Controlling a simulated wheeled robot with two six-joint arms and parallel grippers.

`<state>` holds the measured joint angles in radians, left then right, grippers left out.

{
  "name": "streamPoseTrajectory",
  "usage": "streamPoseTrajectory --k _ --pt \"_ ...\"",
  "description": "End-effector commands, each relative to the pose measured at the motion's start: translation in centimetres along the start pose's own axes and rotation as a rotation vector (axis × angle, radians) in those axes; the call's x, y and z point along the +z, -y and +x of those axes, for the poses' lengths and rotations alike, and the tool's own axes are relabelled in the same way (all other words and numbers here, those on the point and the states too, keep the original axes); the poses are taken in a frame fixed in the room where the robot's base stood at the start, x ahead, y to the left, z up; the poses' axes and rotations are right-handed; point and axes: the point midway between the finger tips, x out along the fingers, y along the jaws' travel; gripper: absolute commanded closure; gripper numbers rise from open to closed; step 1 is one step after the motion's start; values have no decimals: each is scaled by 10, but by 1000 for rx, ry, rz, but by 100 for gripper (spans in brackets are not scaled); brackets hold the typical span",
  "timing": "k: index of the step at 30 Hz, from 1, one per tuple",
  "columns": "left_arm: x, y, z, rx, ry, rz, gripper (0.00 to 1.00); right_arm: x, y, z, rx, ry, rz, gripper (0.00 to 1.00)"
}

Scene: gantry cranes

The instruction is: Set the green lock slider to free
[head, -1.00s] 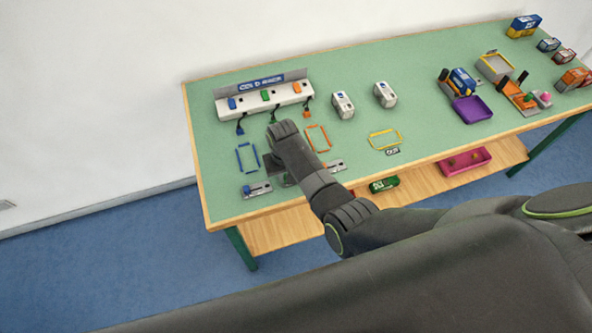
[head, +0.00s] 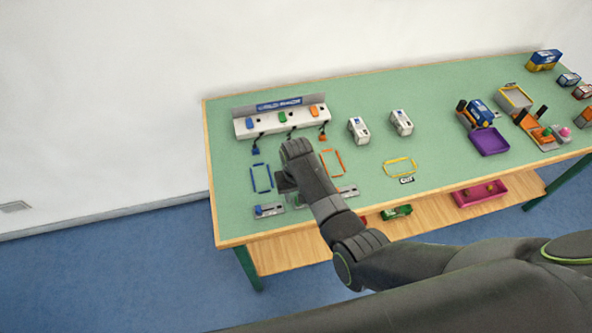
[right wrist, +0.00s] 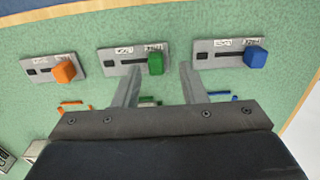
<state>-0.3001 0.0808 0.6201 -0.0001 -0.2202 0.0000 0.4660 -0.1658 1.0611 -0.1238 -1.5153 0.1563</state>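The green slider knob (right wrist: 155,63) sits on a grey plate (right wrist: 117,57) in the right wrist view, at the right end of its dark slot. Small labels stand above the slot at both ends; I cannot read them surely. My right gripper (right wrist: 160,68) is open, its fingers on either side of the green knob, which appears closer to the left finger. I cannot tell whether a finger touches it. In the head view my right gripper (head: 286,182) is over the front left of the table and my arm hides the green knob. My left gripper is not in view.
An orange slider (right wrist: 64,69) and a blue slider (right wrist: 255,57) flank the green one on separate plates. Behind are blue (head: 261,178) and orange (head: 333,163) outlines and a white rack (head: 280,121). Two white boxes (head: 358,130) stand further right. The table's wooden front edge is close.

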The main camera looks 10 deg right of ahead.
Motion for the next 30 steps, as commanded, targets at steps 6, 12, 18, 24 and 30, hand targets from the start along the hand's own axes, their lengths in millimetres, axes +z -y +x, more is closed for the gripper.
streamPoseTrajectory --k 6,12,18,24,30 --pt "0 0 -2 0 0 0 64 0 1 -41 -2 -4 0 62" --pt "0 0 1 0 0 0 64 -2 1 -83 -2 -6 0 62" --pt "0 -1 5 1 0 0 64 -1 2 -124 -1 -5 -1 62" --pt "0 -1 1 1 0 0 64 0 2 -148 -1 -1 -1 62" --pt "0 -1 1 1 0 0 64 0 2 -153 -1 0 -1 62"
